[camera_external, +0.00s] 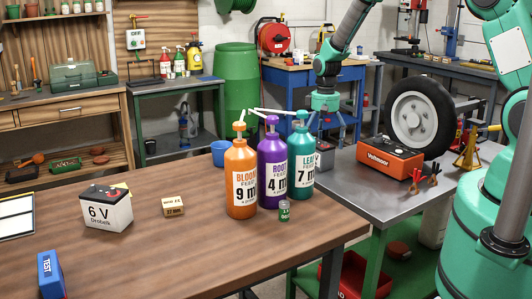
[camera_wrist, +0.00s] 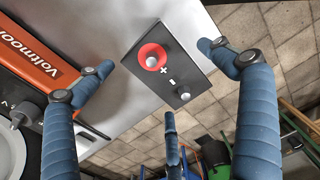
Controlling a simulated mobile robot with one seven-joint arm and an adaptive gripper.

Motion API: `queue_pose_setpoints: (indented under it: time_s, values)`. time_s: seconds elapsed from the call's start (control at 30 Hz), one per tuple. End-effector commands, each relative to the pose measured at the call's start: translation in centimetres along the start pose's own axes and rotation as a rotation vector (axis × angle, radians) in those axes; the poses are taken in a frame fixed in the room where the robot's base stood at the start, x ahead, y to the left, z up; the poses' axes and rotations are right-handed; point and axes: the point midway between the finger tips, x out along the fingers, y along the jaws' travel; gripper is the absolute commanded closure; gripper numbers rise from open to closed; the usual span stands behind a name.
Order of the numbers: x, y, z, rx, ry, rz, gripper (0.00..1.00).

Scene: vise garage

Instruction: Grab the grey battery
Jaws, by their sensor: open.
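The battery below my gripper shows its dark top (camera_wrist: 172,72) in the wrist view, with a red-ringed plus terminal and a bare minus terminal. In the external view its grey body (camera_external: 326,157) sits on the metal table, partly hidden behind the teal bottle. My gripper (camera_external: 326,133) is open and points down above it. In the wrist view my gripper's blue fingers (camera_wrist: 160,80) are spread around the battery's top and apart from it. A second battery (camera_external: 107,212), light-sided and marked 6 V, stands on the wooden table at the left.
Orange (camera_external: 241,185), purple (camera_external: 271,177) and teal (camera_external: 301,170) pump bottles stand just in front. An orange Voltmoor box (camera_external: 390,158) and a wheel (camera_external: 415,118) are to the right. The metal table's edge lies close beside the battery in the wrist view.

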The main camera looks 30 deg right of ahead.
Motion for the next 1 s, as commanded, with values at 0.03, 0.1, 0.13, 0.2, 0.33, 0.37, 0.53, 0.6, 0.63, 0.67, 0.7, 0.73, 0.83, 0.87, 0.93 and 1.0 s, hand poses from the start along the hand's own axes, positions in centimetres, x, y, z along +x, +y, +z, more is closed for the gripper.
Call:
queue_pose_setpoints:
  time_s: [0.03,0.1,0.13,0.2,0.33,0.37,0.53,0.6,0.63,0.67,0.7,0.73,0.83,0.87,0.93,1.0]
  values:
    - [0.2,0.0,0.0,0.0,0.0,0.0,0.06]
    - [0.3,0.0,0.0,0.0,0.0,0.0,0.06]
    - [0.3,0.0,0.0,0.0,0.0,0.0,0.06]
    - [0.3,0.0,0.0,0.0,0.0,0.0,0.06]
    - [0.2,0.0,0.0,0.0,0.0,0.0,0.06]
    - [0.3,0.0,0.0,0.0,0.0,0.0,0.06]
    - [1.1,-0.1,0.1,0.0,-0.002,0.0,0.06]
    - [1.8,-0.1,0.1,0.0,-0.002,0.0,0.06]
    - [2.1,-0.1,0.1,0.0,-0.002,0.0,0.06]
    - [2.5,-0.1,0.0,0.0,-0.002,0.0,0.06]
    - [3.0,-0.2,0.0,0.0,-0.001,0.0,0.06]
    - [3.4,-0.2,0.0,0.0,-0.001,0.0,0.06]
    - [4.5,-0.2,0.0,0.0,-0.002,0.0,0.06]
    - [4.8,-0.2,0.0,0.0,-0.002,0.0,0.06]
    - [5.2,-0.2,0.0,0.0,-0.001,0.0,0.06]
    - [5.4,-0.2,0.0,0.0,0.0,0.0,0.06]
